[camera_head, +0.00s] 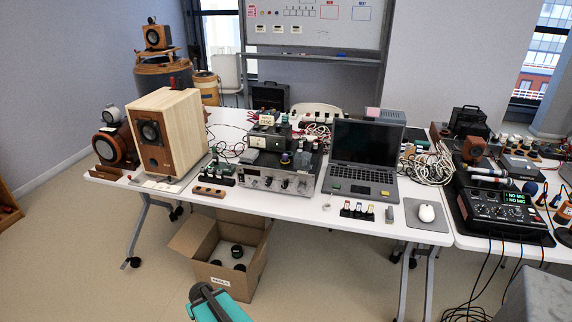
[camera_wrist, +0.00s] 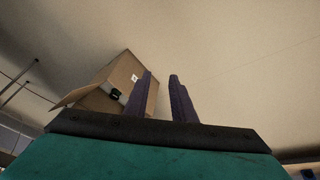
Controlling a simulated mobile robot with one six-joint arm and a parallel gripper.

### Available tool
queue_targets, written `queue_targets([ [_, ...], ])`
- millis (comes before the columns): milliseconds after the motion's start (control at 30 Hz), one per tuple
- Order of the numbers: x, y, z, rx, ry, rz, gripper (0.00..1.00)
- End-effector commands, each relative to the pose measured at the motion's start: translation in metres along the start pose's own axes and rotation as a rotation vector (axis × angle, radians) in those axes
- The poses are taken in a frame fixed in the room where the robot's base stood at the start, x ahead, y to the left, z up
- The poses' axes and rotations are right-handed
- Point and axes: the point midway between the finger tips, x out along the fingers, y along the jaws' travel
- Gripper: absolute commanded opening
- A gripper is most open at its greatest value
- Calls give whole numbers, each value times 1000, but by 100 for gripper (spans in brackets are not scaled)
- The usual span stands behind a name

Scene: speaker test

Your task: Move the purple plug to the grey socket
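My gripper (camera_wrist: 161,78) shows in the wrist view with its two dark fingers apart and nothing visible between them. It is over the floor, away from the table. In the head view only the teal and dark end of my arm shows, at the bottom. Small coloured pieces in a dark holder (camera_head: 357,211) stand at the table's front edge, before the laptop, too small to tell apart.
A cardboard box (camera_head: 236,284) stands open on the floor, also seen in the wrist view (camera_wrist: 143,93). Cables hang at the right.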

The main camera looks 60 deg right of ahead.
Motion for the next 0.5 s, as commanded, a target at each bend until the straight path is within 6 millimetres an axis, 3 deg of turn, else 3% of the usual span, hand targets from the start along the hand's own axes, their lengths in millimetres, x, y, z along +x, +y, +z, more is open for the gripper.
queue_targets([
  [33,0,19,-23,36,59,13,23],
  [200,-15,83,-92,135,252,55,23],
  [500,-72,212,-186,277,589,148,23],
])
